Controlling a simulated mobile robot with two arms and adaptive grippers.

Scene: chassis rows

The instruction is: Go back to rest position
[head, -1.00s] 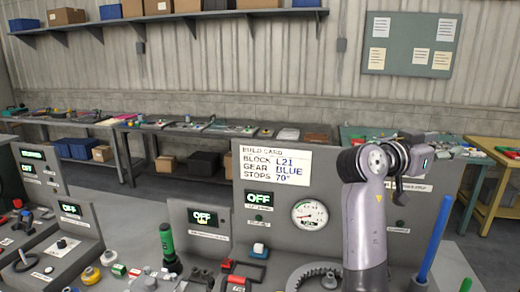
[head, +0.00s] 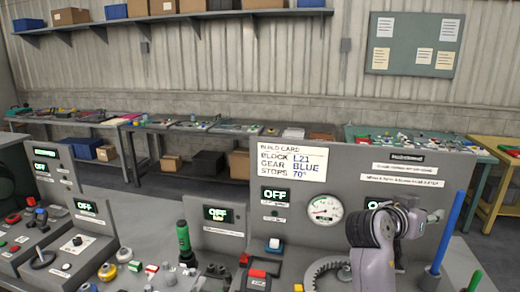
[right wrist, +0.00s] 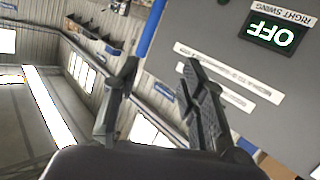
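My right arm rises at the lower right of the head view, in front of the grey control panel (head: 340,180). Its right gripper (head: 434,215) points away to the right, partly hidden by the wrist. In the right wrist view the right gripper (right wrist: 160,70) has its two dark fingers spread apart, with nothing between them. The panel with its "OFF" display (right wrist: 275,28) shows beyond the fingers. My left gripper is in neither view.
The build card (head: 291,162) and a round gauge (head: 324,209) are on the panel. A blue rod (head: 447,235) stands close right of my gripper. A grey ring gear (head: 325,275) lies left of the arm.

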